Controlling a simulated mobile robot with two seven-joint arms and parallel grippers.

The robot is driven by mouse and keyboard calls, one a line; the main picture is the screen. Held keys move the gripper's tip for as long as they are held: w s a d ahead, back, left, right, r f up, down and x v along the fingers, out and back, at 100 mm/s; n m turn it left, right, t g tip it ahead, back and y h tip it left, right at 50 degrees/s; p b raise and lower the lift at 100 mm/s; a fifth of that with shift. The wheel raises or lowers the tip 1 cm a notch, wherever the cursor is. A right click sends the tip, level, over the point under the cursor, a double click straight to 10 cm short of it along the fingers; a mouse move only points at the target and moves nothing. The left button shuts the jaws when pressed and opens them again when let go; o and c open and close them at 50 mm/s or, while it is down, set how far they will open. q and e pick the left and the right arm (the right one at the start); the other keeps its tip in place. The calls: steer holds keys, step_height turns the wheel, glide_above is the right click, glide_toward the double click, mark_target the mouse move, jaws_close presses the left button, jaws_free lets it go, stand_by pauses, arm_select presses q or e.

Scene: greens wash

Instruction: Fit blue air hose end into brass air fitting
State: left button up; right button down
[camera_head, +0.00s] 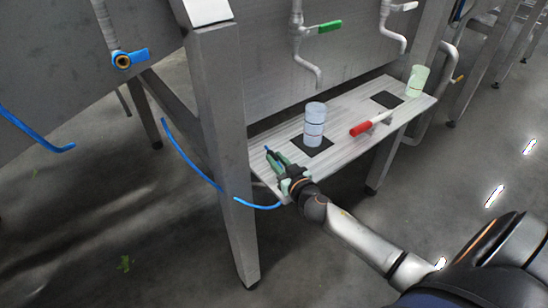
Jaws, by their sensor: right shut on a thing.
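The brass air fitting (123,61) sits at the upper left beside a blue valve handle (139,55), under a grey pipe. My right gripper (275,158) is at the near left corner of the shelf, far to the right of and below the fitting. It is shut on what looks like the blue air hose (207,182); a small blue tip shows at its fingers. The hose curves down past the metal leg and runs to the gripper's wrist. Another blue hose length (35,133) shows at the left edge. My left gripper is out of view.
The grey shelf (260,172) holds a banded pale blue cylinder (315,125), a red-handled tool (361,128) and a pale green cup (417,81). A metal leg (221,110) stands between gripper and fitting. A green valve handle (330,26) hangs above the shelf.

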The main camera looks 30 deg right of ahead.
mark_target(277, 161)
steer(key=shift+r+p, duration=0.35)
steer(key=shift+r, duration=0.25)
step_height(277, 161, up, 3)
steer(key=shift+f+p, duration=0.2)
steer(key=shift+p, duration=0.45)
steer(key=s+a+r, duration=0.9)
steer(key=s, duration=0.1)
steer(key=shift+s+a+p, duration=0.15)
steer(key=shift+s+p, duration=0.1)
steer(key=shift+p, duration=0.15)
steer(key=shift+r, duration=0.2)
